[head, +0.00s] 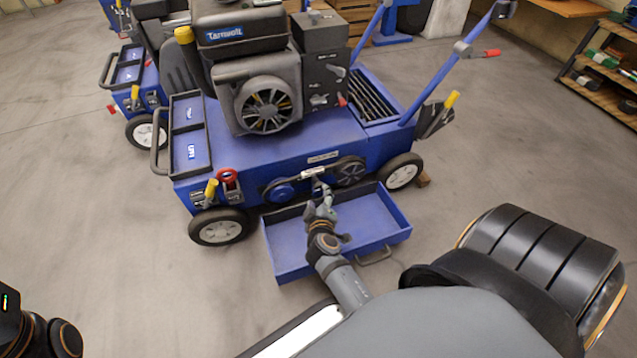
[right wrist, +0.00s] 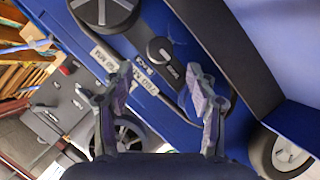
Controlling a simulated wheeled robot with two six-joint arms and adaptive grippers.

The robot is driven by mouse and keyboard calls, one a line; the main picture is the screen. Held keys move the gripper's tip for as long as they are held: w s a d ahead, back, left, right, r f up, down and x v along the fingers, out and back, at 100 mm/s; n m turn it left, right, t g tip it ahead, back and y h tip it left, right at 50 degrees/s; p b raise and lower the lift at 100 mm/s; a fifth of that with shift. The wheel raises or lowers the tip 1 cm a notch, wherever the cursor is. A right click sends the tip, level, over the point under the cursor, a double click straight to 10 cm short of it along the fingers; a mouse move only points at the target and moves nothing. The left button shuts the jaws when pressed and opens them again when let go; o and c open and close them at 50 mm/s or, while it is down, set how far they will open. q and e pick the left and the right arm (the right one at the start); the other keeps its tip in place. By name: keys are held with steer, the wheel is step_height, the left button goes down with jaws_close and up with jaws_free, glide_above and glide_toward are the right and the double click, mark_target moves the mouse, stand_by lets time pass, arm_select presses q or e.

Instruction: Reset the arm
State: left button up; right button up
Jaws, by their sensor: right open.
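My right arm reaches out over the open blue drawer (head: 380,222) at the side of the blue aerator (head: 262,150). My right gripper (head: 320,200) is open and empty in front of the aerator's belt drive. In the right wrist view the open fingers (right wrist: 160,85) show with a small dark lever (right wrist: 166,60) and a label (right wrist: 145,78) between and beyond them. Whether a finger touches the lever I cannot tell. A large dark pulley (head: 350,172) is right of the gripper and a blue pulley (head: 283,192) is left. My left gripper is out of view.
The drawer has a front handle (head: 373,256) and stands out under my right forearm. A front wheel (head: 221,227) is left of it and a rear wheel (head: 403,171) right. A second aerator (head: 130,85) stands behind at left. Shelves (head: 605,70) are at far right. Floor at left is clear.

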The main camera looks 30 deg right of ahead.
mark_target(319, 189)
steer(key=shift+v, duration=1)
steer(key=shift+f, duration=0.15)
steer(key=x, duration=0.7)
steer(key=shift+w+d, duration=0.2)
steer(key=shift+w, duration=0.15)
steer(key=shift+w+d, duration=0.15)
steer(key=shift+f, duration=0.1)
